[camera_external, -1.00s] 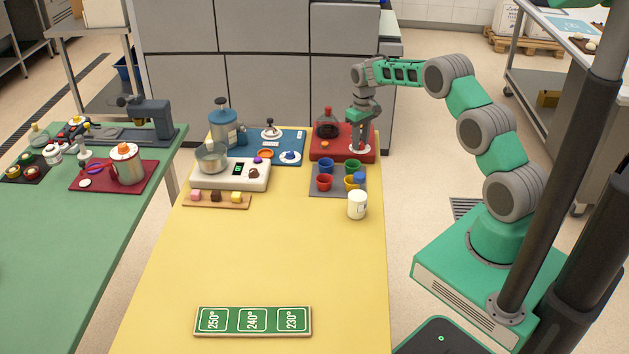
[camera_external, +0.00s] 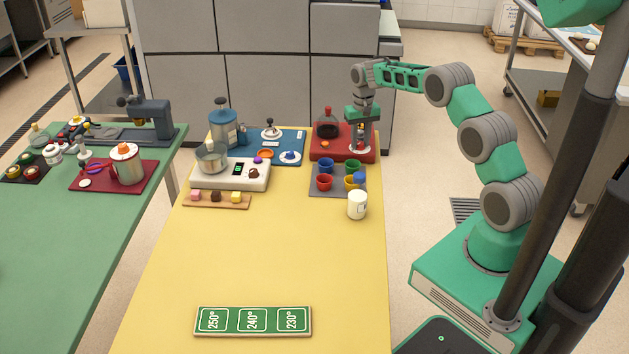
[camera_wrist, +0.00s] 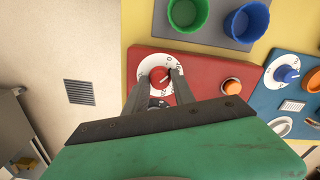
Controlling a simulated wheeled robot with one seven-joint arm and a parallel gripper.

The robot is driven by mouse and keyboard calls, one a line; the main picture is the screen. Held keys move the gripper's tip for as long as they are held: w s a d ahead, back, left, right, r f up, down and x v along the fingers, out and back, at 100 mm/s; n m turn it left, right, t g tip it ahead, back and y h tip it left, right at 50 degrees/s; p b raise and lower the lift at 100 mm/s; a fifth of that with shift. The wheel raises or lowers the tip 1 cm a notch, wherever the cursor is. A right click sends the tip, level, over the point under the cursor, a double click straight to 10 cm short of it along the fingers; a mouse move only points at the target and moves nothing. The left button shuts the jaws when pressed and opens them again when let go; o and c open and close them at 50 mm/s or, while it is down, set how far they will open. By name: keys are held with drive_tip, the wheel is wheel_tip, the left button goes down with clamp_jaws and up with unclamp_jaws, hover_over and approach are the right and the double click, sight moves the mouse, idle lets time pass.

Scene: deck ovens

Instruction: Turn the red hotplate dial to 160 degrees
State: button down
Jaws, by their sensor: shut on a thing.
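The red hotplate (camera_external: 318,151) stands at the back right of the yellow table. It also shows in the wrist view (camera_wrist: 203,75). Its red dial (camera_wrist: 159,77) sits on a white scale ring (camera_wrist: 146,67) near the plate's corner. My gripper (camera_wrist: 157,90) points down over the dial, one finger on each side, shut on the red knob. It also shows in the external view (camera_external: 358,147), where the fingers mostly hide the knob. The fingers cover parts of the ring, and the scale numbers are too small to read surely.
A dark flask (camera_external: 327,129) stands on the red hotplate, close left of my gripper. An orange button (camera_wrist: 231,86) is beside the dial. Coloured cups, including a green one (camera_external: 353,165), and a white jar (camera_external: 357,205) stand in front. A blue hotplate (camera_external: 291,134) is left.

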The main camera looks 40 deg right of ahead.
sight(360, 143)
drive_tip(key=shift+m+b, duration=0.3)
drive_tip(key=shift+m, duration=0.8)
drive_tip(key=c, duration=1.1)
unclamp_jaws()
drive_tip(key=shift+o, duration=0.2)
drive_tip(key=shift+r, duration=0.1)
wheel_tip(360, 143, up, 7)
drive_tip(key=shift+f+b, duration=0.1)
drive_tip(key=shift+b, duration=0.55)
drive_tip(key=shift+r, duration=0.45)
